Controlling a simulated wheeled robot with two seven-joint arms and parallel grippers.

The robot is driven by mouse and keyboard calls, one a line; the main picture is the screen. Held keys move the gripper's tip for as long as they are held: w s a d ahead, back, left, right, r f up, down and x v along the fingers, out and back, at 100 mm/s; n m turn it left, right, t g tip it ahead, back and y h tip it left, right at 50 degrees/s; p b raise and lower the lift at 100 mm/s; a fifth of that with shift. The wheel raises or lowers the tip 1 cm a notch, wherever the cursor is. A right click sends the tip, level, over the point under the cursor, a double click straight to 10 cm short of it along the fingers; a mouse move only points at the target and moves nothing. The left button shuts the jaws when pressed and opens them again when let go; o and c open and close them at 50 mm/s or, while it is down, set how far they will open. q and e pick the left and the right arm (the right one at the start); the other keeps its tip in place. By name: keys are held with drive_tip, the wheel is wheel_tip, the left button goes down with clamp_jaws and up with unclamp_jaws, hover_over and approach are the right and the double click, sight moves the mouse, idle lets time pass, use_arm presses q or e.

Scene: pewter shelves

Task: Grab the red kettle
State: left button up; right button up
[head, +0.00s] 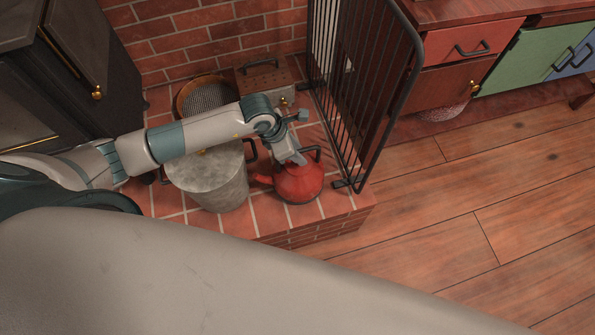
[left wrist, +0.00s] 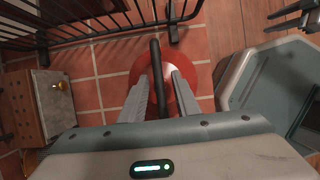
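The red kettle (head: 298,184) stands upright on the tiled hearth, its spout to the left in the head view. In the left wrist view the red body (left wrist: 190,92) lies below the fingers, and the black handle (left wrist: 156,60) runs between them. My left gripper (head: 297,158) has come down over the kettle's top. In the left wrist view its two fingers (left wrist: 158,88) are apart, one on each side of the handle, with a narrow gap showing. Dark prongs at the upper right of that view may be my right gripper (left wrist: 292,14); they are partly cut off.
A grey metal pot (head: 215,183) stands just left of the kettle. A black fire screen (head: 368,90) rises close on the right. Behind are a box with a brass knob (head: 265,80) and a round sieve (head: 207,95). The wood floor (head: 480,215) is clear.

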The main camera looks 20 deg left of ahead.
use_arm(q)
clamp_jaws()
idle(0.8)
drive_tip(key=shift+w, duration=0.1)
idle(0.4)
